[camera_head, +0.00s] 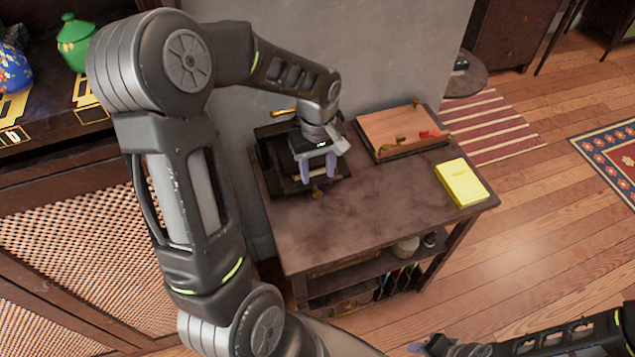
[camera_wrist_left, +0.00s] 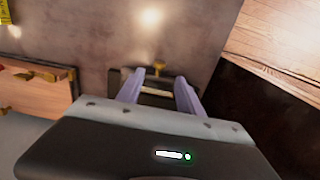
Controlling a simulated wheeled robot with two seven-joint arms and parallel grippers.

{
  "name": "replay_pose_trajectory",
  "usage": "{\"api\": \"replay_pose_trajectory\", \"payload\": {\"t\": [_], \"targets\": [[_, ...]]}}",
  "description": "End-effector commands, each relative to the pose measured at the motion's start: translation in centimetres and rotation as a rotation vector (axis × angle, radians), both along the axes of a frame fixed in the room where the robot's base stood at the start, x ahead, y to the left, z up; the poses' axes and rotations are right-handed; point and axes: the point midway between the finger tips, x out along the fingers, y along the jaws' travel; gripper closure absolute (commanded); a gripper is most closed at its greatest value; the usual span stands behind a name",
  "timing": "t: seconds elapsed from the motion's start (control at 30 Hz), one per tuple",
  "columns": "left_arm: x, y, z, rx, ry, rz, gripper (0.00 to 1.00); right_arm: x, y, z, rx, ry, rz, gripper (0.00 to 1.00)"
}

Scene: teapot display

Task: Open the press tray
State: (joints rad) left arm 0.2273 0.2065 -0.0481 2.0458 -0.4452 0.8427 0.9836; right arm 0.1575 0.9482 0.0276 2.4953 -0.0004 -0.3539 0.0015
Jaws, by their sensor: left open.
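A black press (camera_head: 272,150) with a brass-coloured handle stands at the back left of the dark table. Its low front part, which looks like the press tray (camera_head: 338,186), has a small brass knob (camera_head: 317,191). The tray's knob also shows in the left wrist view (camera_wrist_left: 159,68), just beyond the fingertips. My left gripper (camera_head: 318,180) is over the press, pointing down. Its two purple fingers are apart with nothing held between them, and they hide part of the tray. My right gripper (camera_head: 428,346) shows only partly at the bottom edge.
A wooden board (camera_head: 400,128) on a dark base, with brass and red pieces, lies to the right of the press. A yellow book (camera_head: 462,183) lies near the table's right edge. The table's front middle (camera_head: 360,225) is clear. Shelves are below.

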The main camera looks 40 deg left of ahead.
Motion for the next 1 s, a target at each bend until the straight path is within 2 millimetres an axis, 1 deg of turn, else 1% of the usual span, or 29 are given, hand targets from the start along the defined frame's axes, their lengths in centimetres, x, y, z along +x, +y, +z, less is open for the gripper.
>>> {"api": "replay_pose_trajectory", "payload": {"t": [0.17,0.27,0.37,0.6,0.73,0.83,1.0], "targets": [[0.0,0.0,-0.2,-0.001,0.001,-0.001,0.57,0.0,0.0,0.0,0.0,0.0,-0.001,0.68],[0.0,0.0,-0.8,-0.001,0.003,-0.001,0.57,0.0,0.0,0.1,0.0,0.0,0.0,0.68],[-0.1,0.0,-1.9,-0.001,0.004,-0.003,0.57,0.0,0.0,0.2,0.0,0.0,0.0,0.68],[-0.1,-0.1,-5.6,-0.002,0.004,-0.003,0.57,0.0,0.0,0.5,-0.001,0.001,-0.001,0.68],[-0.1,0.0,-7.2,-0.001,0.003,-0.002,0.57,-0.1,0.0,0.6,-0.002,0.002,-0.001,0.68],[0.0,0.0,-7.7,-0.001,0.001,-0.002,0.57,-0.1,0.0,0.6,-0.002,0.003,-0.001,0.68],[0.0,0.0,-7.9,-0.001,-0.001,-0.002,0.57,-0.1,0.0,0.6,-0.002,0.003,-0.001,0.68]]}}
